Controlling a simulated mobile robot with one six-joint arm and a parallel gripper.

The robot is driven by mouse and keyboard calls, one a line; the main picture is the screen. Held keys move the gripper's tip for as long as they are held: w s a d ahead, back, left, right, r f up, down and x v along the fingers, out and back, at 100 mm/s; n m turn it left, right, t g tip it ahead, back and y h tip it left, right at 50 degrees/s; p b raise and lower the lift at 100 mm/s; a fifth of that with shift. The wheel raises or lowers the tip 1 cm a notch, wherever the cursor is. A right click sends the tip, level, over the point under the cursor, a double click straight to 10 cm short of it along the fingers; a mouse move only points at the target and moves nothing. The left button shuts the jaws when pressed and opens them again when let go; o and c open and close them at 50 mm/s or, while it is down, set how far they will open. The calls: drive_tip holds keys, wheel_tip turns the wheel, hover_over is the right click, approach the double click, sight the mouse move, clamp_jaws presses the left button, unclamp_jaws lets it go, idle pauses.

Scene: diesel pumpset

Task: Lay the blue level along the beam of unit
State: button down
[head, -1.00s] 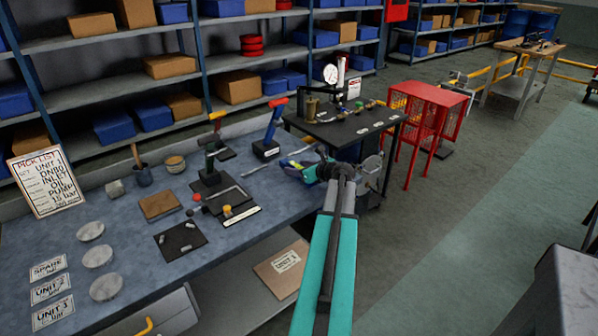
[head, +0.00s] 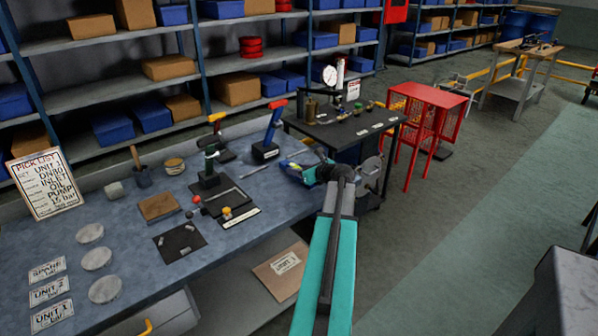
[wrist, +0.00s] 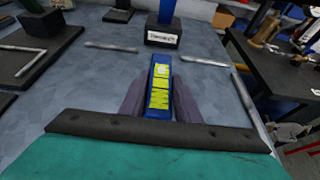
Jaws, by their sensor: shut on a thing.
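My gripper (wrist: 158,100) is shut on the blue level (wrist: 159,88), which has a yellow-green label. The level points away from the wrist between the two dark fingers, above the blue-grey bench top. In the head view my gripper (head: 300,172) is over the right end of the bench, and only a small part of the blue level shows there. I cannot tell how high it is held. I cannot make out which thing is the unit's beam.
The bench (head: 110,215) carries dark mats with tools, pale discs and cards. Metal strips (wrist: 112,45) lie around the held level. A blue-handled tool on a labelled black block (head: 266,151) stands just beyond. A dark table (head: 350,125) and red cage (head: 425,105) are to the right.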

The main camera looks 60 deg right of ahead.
drive_tip(key=shift+r, duration=0.2)
drive_tip(key=shift+r, duration=1.35)
drive_tip(key=shift+s+a+r+b, duration=0.15)
drive_tip(key=shift+r+b, duration=0.15)
drive_tip(key=s+a, duration=0.3)
drive_tip(key=s, duration=0.1)
drive_tip(key=s+a+r+b, duration=0.1)
drive_tip(key=s+a, duration=0.1)
drive_tip(key=s, duration=0.2)
drive_tip(key=s+a, duration=0.3)
drive_tip(key=s, duration=0.2)
drive_tip(key=shift+a+r+b, duration=0.2)
drive_tip(key=shift+a+b, duration=0.15)
